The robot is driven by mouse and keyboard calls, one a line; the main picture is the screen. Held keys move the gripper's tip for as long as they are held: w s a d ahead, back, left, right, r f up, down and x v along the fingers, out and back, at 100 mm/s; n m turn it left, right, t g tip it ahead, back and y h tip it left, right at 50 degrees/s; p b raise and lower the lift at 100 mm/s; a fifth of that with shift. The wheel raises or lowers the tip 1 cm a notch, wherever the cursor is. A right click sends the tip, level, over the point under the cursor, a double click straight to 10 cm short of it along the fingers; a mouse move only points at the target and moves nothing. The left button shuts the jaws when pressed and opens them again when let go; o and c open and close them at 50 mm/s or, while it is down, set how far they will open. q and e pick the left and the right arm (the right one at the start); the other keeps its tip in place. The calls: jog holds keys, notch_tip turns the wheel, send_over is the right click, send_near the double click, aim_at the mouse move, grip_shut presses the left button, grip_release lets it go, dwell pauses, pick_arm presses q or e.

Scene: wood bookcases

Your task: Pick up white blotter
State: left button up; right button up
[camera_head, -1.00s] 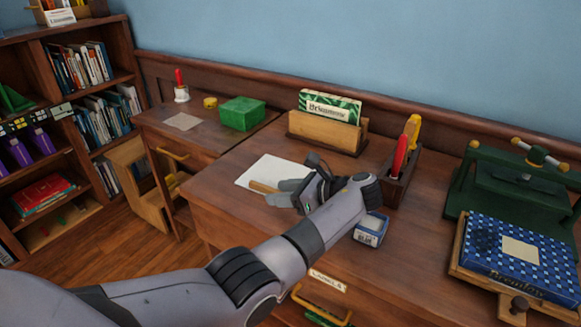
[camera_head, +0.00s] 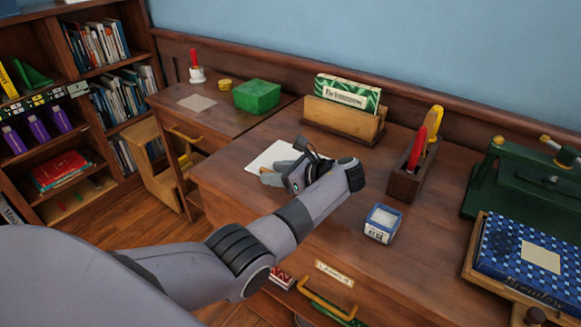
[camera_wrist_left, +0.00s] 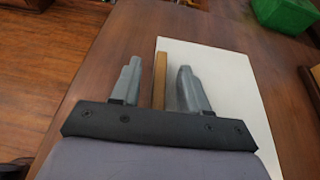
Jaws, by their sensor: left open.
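The white blotter (camera_head: 272,155) is a flat white sheet on the desk near its left front edge. In the left wrist view the blotter (camera_wrist_left: 230,90) has a wooden strip (camera_wrist_left: 160,75) along its left edge. My left gripper (camera_head: 268,176) is over the blotter's near part and hides some of it. In the wrist view the open left gripper (camera_wrist_left: 159,68) has one finger on each side of the wooden strip, with visible gaps. The right finger overlaps the white sheet. Whether the fingers touch the desk cannot be told. My right gripper is not in view.
A blue and white glue box (camera_head: 382,223) stands right of my forearm. A wooden letter holder (camera_head: 340,122) and a dark tool caddy (camera_head: 405,180) stand behind. A green press (camera_head: 520,180) is at right. A lower desk at left holds a green box (camera_head: 257,96).

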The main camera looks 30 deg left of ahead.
pick_arm(q)
grip_shut()
jog(key=shift+r, duration=0.1)
